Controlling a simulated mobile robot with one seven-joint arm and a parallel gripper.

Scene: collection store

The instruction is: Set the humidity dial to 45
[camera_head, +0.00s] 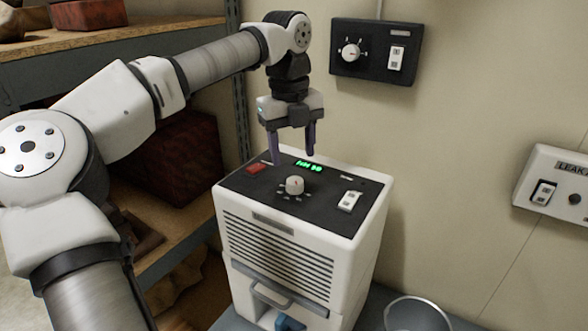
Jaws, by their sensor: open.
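The humidity dial (294,185) is a pale round knob with marks around it, on the dark top panel of a white dehumidifier-like unit (275,255). A green display (308,165) is lit behind the dial; its digits are too small to read surely. My gripper (293,158) points down above the back of the panel, its two purple fingers apart with nothing between them. It is behind and above the dial, apart from it. The dial's exact setting cannot be read.
A white rocker switch (348,201) and a red piece (258,169) flank the dial. A black wall box (374,51) carries another dial and switch. A white wall box (556,186) is at right. A metal bucket (416,316) stands front right. Shelves (150,40) are at left.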

